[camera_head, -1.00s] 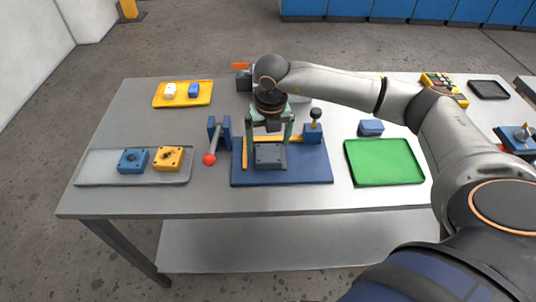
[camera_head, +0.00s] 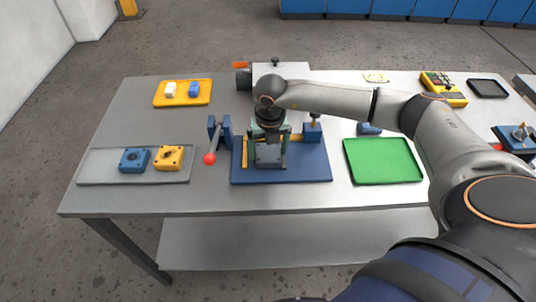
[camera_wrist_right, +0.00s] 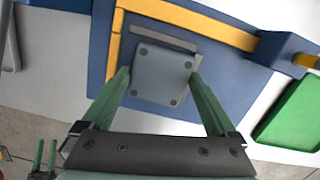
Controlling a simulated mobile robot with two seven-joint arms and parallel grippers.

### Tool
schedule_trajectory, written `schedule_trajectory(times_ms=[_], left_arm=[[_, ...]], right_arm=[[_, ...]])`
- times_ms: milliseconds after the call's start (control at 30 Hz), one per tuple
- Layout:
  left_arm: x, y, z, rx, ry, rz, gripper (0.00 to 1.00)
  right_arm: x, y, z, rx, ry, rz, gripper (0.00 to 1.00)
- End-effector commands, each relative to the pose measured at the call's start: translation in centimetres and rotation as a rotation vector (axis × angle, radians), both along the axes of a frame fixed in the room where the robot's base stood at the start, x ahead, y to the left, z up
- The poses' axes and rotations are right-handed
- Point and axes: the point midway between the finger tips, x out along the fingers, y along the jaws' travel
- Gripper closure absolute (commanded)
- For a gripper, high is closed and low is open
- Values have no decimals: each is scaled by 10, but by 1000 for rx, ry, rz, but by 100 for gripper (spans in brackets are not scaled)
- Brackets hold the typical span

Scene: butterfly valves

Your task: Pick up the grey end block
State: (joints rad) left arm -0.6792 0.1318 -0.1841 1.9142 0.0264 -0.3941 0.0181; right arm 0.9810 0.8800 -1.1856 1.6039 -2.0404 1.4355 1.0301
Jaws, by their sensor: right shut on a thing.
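The grey end block (camera_head: 268,158) is a square grey piece with dark dots near its corners, seen in the right wrist view (camera_wrist_right: 160,76). It is at the blue fixture plate (camera_head: 310,172), inside the corner of the yellow rails. My right gripper (camera_head: 268,150) comes down from above, its green fingers on two opposite sides of the block. In the right wrist view the right gripper (camera_wrist_right: 161,78) is shut on the block. My left gripper (camera_wrist_right: 45,158) shows small at the lower left of that view, fingers apart and empty.
A red-knobbed lever (camera_head: 209,158) stands left of the fixture, and a blue clamp block (camera_head: 312,132) on its right side. A green tray (camera_head: 384,162) lies to the right. A grey tray (camera_head: 100,178) holds blue and yellow pieces. The table's front strip is clear.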

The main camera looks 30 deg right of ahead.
Motion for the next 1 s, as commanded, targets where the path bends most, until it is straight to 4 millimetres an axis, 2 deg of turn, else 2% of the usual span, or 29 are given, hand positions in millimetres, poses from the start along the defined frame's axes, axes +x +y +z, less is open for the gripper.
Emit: schedule_trajectory(times_ms=[67, 367, 767, 933, 1000], left_arm=[[0, 0, 0, 0, 0, 0, 45], [0, 0, 0, 0, 0, 0, 45], [0, 0, -3, 0, 0, 0, 45], [0, 0, -10, -1, 0, 1, 45], [0, 0, -11, -1, 1, 1, 45]], right_arm=[[0, 0, 1, 1, -1, 0, 56], [0, 0, 1, 1, -1, 0, 90], [1, 0, 8, 2, -5, -1, 91], [2, 0, 29, 1, -8, 0, 92], [-5, 4, 41, 2, -6, 3, 92]])
